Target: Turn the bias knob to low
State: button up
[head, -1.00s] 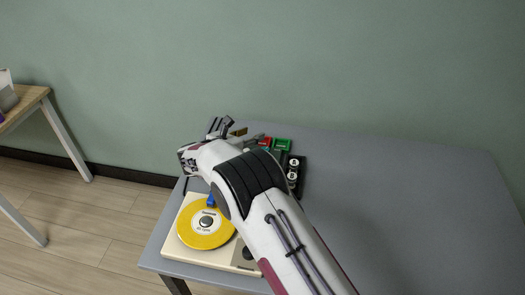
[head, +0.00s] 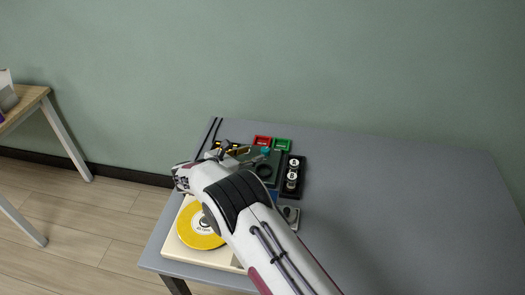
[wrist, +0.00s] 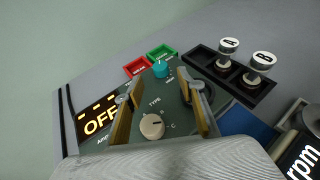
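A dark green panel (wrist: 171,95) holds several knobs with small lettering. A teal knob (wrist: 161,69) sits at its far edge; it also shows in the head view (head: 265,150). A cream knob (wrist: 152,126) beside the word TYPE is nearer my wrist. A dark round knob (head: 263,170) is at the panel's right, partly behind my right finger in the wrist view. I cannot read which knob is labelled bias. My gripper (wrist: 160,82) is open and empty above the panel, its fingers apart with the teal knob beyond their tips.
Red (wrist: 135,67) and green (wrist: 161,51) trays lie behind the panel. A black holder (wrist: 234,73) with two white-topped pieces stands right. An OFF display (wrist: 99,122) is left. A turntable with a yellow record (head: 195,228) is in front. The table's right side is clear.

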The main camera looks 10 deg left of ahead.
aim_at(264, 150)
jog(key=shift+x, duration=3.5)
jog(key=c, duration=1.1)
